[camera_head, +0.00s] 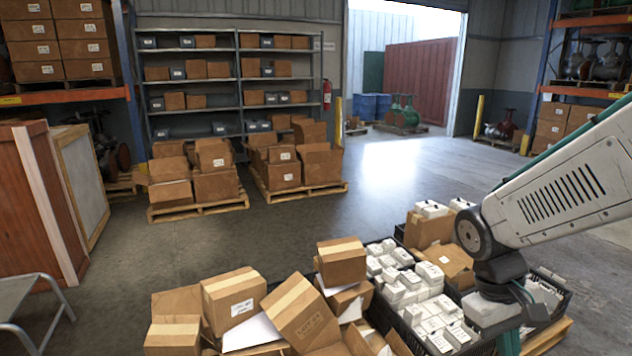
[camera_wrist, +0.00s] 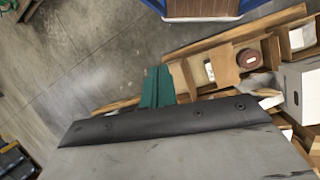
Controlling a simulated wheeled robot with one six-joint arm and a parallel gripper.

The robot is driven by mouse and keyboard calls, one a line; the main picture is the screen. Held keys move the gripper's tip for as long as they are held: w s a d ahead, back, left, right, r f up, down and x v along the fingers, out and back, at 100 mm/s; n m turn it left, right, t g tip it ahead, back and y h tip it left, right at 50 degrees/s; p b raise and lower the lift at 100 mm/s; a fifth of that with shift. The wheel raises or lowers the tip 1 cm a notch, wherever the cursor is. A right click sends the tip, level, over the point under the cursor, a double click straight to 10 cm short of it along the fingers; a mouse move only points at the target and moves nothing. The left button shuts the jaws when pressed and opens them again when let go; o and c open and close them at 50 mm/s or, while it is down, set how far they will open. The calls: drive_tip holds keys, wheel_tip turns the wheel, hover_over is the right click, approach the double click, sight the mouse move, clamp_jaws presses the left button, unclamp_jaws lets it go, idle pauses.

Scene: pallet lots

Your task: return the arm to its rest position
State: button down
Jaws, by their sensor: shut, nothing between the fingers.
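My arm (camera_head: 560,195) reaches in from the right side of the head view, and its dark wrist joint hangs over the black crates of white boxes. My gripper (camera_wrist: 157,86) shows in the wrist view as two teal fingers lying side by side, shut with nothing between them. The grey housing with a black edge fills the lower part of that view and hides the rest of the gripper. In the head view I cannot make out the fingertips.
Black crates (camera_head: 470,349) with white boxes (camera_head: 405,290) stand below the arm. Loose cartons (camera_head: 300,305) are heaped to their left. Loaded pallets (camera_head: 200,208), shelving (camera_head: 240,85) and a fire extinguisher (camera_head: 327,95) are farther back. The middle floor (camera_head: 390,190) is clear.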

drive_tip(key=s+a+r+m+t+y, duration=0.2)
drive_tip(key=s+a+r+t, duration=0.1)
drive_tip(key=s+r, duration=0.7)
drive_tip(key=shift+a+r+t+y, duration=0.25)
drive_tip(key=shift+a+t+y, duration=0.15)
drive_tip(key=shift+t, duration=0.4)
